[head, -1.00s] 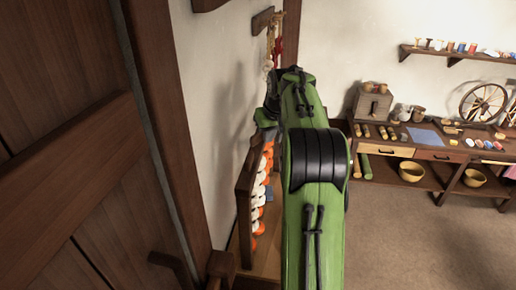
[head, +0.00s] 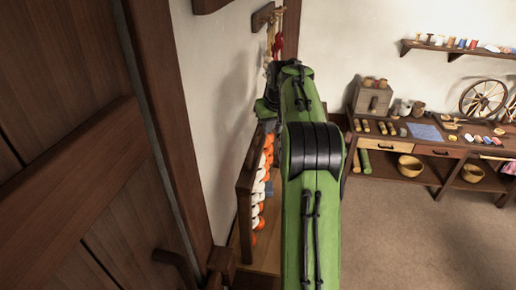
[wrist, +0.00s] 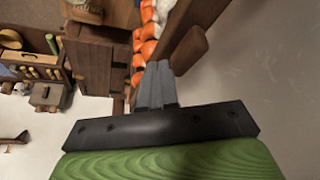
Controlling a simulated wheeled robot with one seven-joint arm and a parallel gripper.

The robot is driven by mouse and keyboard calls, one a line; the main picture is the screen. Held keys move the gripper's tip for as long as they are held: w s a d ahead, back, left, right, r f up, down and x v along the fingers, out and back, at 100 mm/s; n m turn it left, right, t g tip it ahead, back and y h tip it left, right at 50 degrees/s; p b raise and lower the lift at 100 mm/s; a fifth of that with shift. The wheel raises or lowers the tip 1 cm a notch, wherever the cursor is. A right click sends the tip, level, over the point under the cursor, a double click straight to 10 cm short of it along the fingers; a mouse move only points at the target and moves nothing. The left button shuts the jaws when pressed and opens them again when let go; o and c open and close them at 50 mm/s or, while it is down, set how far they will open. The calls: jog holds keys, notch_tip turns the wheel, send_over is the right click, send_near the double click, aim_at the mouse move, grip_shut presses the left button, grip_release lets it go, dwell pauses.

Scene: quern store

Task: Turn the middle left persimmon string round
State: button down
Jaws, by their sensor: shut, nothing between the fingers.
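Orange and white rounded pieces hang in close strings, apparently the persimmon strings (head: 262,180), beside a dark wooden frame against the left wall. My arm covers part of them in the head view, and I cannot tell which one is the middle left string. In the wrist view the orange and white pieces (wrist: 148,45) show just beyond the fingertips of my gripper (wrist: 158,66). The fingers are together with nothing between them. They look close to the lowest orange pieces, but I cannot tell whether they touch. In the head view the fingers are hidden behind my arm.
A dark wooden post (head: 245,205) stands at the left of the strings. Cords hang from a wall peg block (head: 263,18) above. A wooden door (head: 70,150) fills the left. A workbench (head: 430,150) stands at the right, with open floor (head: 410,240) before it.

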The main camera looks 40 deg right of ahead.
jog(key=shift+s+d+r, duration=0.1)
jog(key=shift+d+r, duration=0.05)
jog(key=shift+r, duration=1)
jog(key=shift+s+d+r, duration=0.1)
jog(key=shift+r, duration=1.05)
